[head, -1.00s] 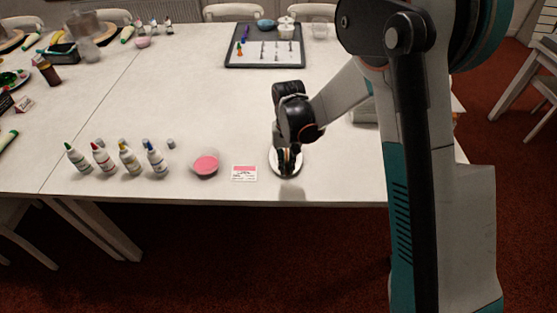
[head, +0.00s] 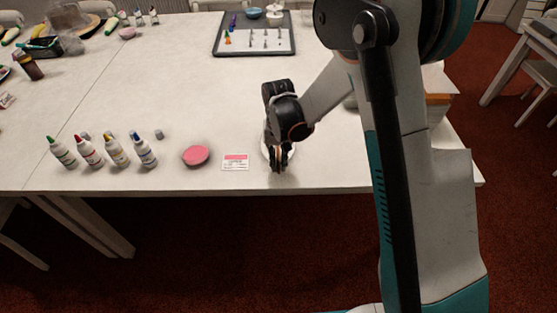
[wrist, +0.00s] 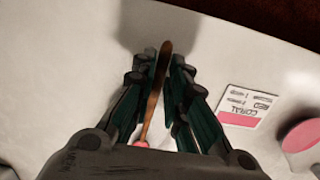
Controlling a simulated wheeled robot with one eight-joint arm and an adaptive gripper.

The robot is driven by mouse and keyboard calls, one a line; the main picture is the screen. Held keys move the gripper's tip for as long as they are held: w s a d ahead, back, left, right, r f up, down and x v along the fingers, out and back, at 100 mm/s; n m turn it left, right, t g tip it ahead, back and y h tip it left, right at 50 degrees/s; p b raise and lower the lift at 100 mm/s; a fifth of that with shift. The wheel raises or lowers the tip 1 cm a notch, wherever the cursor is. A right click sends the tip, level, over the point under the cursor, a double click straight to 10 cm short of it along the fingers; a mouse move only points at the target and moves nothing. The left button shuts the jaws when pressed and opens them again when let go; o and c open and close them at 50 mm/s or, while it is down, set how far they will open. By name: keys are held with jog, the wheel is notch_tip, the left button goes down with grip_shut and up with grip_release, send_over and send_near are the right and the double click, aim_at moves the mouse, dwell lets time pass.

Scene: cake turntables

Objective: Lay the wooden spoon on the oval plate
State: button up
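The wooden spoon (wrist: 157,88) is a slim brown stick with a pink end near the palm in the wrist view. It runs lengthwise between the fingers of my gripper (wrist: 165,62), which look closed in on it from both sides. In the head view my gripper (head: 279,167) points down near the table's front edge, over a small white oval plate (head: 265,151). The gripper covers most of the plate, and the spoon cannot be made out there. I cannot tell whether the spoon touches the plate.
A label card (head: 235,162) lies just left of the gripper, with a pink bowl (head: 196,156) beyond it. Several capped bottles (head: 116,151) stand further left. A dark tray (head: 254,47) lies at the back. The table's middle (head: 190,90) is clear.

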jog(key=shift+o, duration=1.2)
jog(key=shift+r, duration=0.1)
notch_tip(320, 180, up, 12)
jog(key=shift+w, duration=0.45)
